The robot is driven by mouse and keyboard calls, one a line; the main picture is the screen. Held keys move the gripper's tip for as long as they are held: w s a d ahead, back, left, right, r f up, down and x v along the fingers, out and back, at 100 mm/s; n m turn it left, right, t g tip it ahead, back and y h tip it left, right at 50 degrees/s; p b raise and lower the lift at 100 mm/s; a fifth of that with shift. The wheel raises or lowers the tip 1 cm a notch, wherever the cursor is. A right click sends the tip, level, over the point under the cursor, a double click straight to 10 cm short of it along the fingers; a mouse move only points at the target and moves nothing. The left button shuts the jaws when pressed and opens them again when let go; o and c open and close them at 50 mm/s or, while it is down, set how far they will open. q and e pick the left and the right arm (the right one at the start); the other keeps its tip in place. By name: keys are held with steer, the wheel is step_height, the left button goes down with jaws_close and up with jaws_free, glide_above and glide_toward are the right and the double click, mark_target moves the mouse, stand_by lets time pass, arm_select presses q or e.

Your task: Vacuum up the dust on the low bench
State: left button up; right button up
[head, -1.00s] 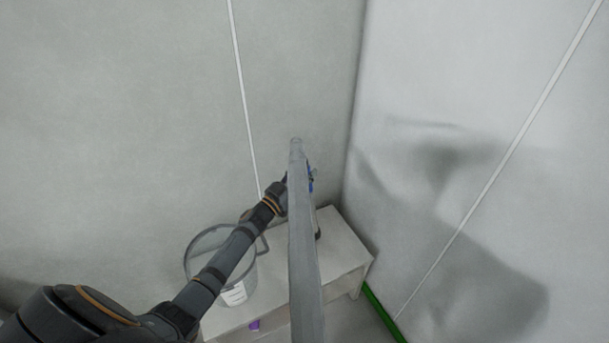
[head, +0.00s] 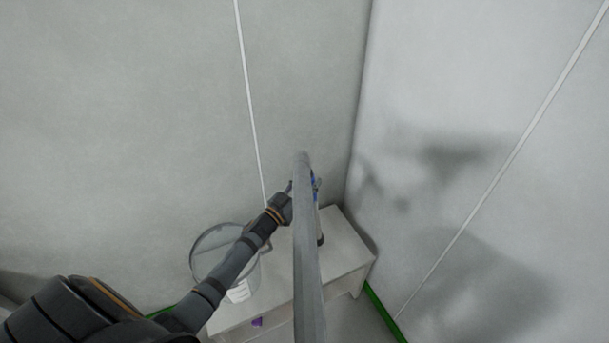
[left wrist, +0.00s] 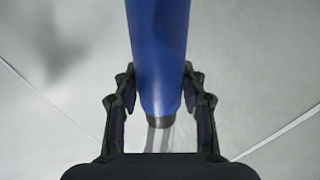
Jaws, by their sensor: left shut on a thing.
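My left gripper (head: 300,190) is shut on the blue handle of a vacuum wand, seen close in the left wrist view (left wrist: 158,50) with a finger on each side. In the head view, a little blue of the vacuum wand (head: 315,184) shows beside a grey hose (head: 306,260), which hides part of the gripper. The wand's lower end (head: 320,238) is over or on the low white bench (head: 345,248); I cannot tell if it touches. I cannot make out any dust. My right gripper is out of view.
A clear bucket with a white label (head: 238,293) stands on the bench's left part, behind my left arm. A small purple thing (head: 257,321) is at the bench's front edge. Walls (head: 440,90) meet in a corner behind the bench. A green strip (head: 383,312) runs along the floor edge.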

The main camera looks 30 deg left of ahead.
arm_select(q)
steer(key=s+d+p, duration=0.3)
steer(key=s+d, duration=0.1)
steer(key=d, duration=0.2)
steer(key=shift+s, duration=0.25)
stand_by(0.3)
